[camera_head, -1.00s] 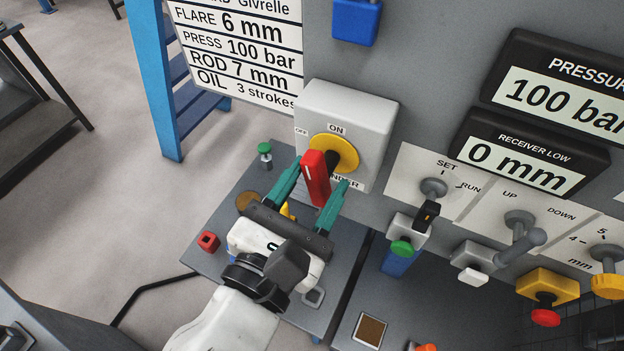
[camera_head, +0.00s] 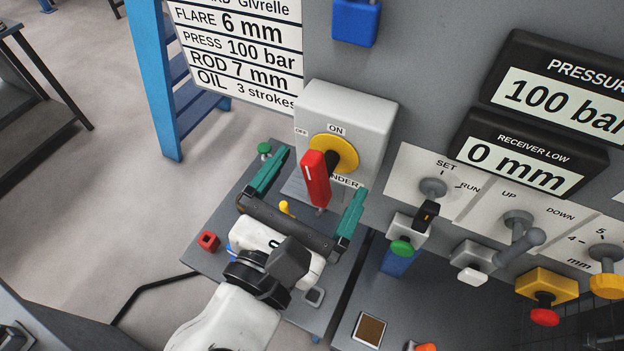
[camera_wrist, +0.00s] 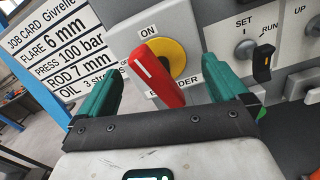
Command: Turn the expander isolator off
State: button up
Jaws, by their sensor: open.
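The expander isolator is a light grey box (camera_head: 365,108) with a yellow disc (camera_head: 345,152) and a red handle (camera_head: 316,180) marked with a white line. "ON" is printed above the disc and "OFF" at its left. In the wrist view the red handle (camera_wrist: 155,75) slants, its white-lined end at upper left, in front of the yellow disc (camera_wrist: 172,55). My gripper (camera_head: 320,174) is open, with one teal finger on each side of the handle and clear gaps between. In the wrist view the gripper (camera_wrist: 160,72) also straddles the handle without visible contact.
A bench plate (camera_head: 215,250) with a green knob (camera_head: 264,149) and a red block (camera_head: 208,241) lies below. Right of the isolator are a black SET/RUN switch (camera_head: 427,214), a grey lever (camera_head: 525,242) and a yellow box with a red button (camera_head: 545,316).

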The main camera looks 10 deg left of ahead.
aim_at(314, 184)
jog(key=shift+p+v, duration=1.15)
jog(key=shift+v, duration=0.65)
jog(key=p+v, duration=0.1)
jog(key=v, duration=0.2)
jog(key=shift+s, duration=0.2)
jog(key=shift+s+a, duration=0.1)
